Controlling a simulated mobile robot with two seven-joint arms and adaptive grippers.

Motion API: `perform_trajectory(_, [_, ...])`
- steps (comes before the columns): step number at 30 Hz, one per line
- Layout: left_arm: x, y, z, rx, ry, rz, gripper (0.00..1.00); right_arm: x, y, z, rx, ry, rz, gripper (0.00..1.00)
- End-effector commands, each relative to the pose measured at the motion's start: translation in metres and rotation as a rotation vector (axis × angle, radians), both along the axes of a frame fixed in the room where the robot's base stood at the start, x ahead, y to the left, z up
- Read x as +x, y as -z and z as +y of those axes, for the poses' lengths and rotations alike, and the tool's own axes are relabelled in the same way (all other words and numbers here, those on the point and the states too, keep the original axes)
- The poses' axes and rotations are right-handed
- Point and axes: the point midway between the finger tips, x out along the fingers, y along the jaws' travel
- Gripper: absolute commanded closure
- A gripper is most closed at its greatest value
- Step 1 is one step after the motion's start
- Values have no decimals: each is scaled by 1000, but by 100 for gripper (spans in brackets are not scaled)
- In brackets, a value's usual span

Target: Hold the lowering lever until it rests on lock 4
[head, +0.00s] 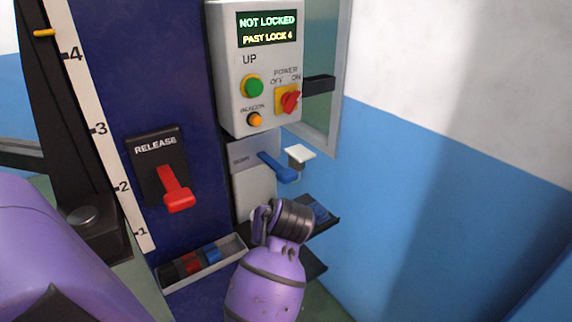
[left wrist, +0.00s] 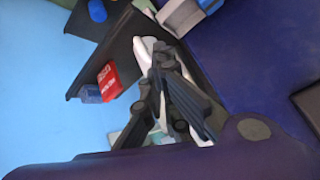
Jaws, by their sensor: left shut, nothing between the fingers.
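The blue lowering lever (head: 278,168) sticks out of the grey DOWN plate (head: 256,170) under the control box. The display (head: 268,30) reads NOT LOCKED, PAST LOCK 4. My right gripper is not in view.
The control box (head: 255,75) has a green UP button and a red power switch. A red RELEASE lever (head: 173,188) is on the column at left. A tray (head: 205,262) and a dark shelf (head: 322,224) flank my gripper. A red box (left wrist: 108,82) is on the shelf.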

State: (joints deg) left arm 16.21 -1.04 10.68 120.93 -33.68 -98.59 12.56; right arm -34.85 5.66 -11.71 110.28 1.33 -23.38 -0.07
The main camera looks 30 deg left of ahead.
Motion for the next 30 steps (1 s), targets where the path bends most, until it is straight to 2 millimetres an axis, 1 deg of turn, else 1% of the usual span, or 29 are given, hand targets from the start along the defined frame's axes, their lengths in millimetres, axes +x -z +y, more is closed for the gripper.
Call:
perform_trajectory(1, [19,-19,0,-1,-39,-35,100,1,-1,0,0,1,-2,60])
perform_trajectory(3, [38,-42,2,3,-96,-70,100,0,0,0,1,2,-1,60])
perform_trajectory(5, [53,-63,2,2,-145,-101,100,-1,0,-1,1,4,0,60])
perform_trajectory(9, [83,-113,-3,-10,-251,-166,100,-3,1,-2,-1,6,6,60])
perform_trajectory(11, [94,-136,-6,-18,-294,-192,100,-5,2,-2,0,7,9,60])
perform_trajectory(12, [100,-151,-9,-24,-320,-209,100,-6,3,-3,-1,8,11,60])
perform_trajectory(15, [112,-184,-17,-39,-380,-243,100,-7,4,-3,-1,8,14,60])
perform_trajectory(18, [120,-212,-25,-52,-426,-270,100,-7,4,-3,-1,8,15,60])
perform_trajectory(21, [125,-232,-32,-62,-457,-288,100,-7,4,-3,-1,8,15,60])
perform_trajectory(24, [127,-243,-35,-68,-477,-296,100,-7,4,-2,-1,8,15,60])
perform_trajectory(30, [127,-248,-37,-70,-485,-300,100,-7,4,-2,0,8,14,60])
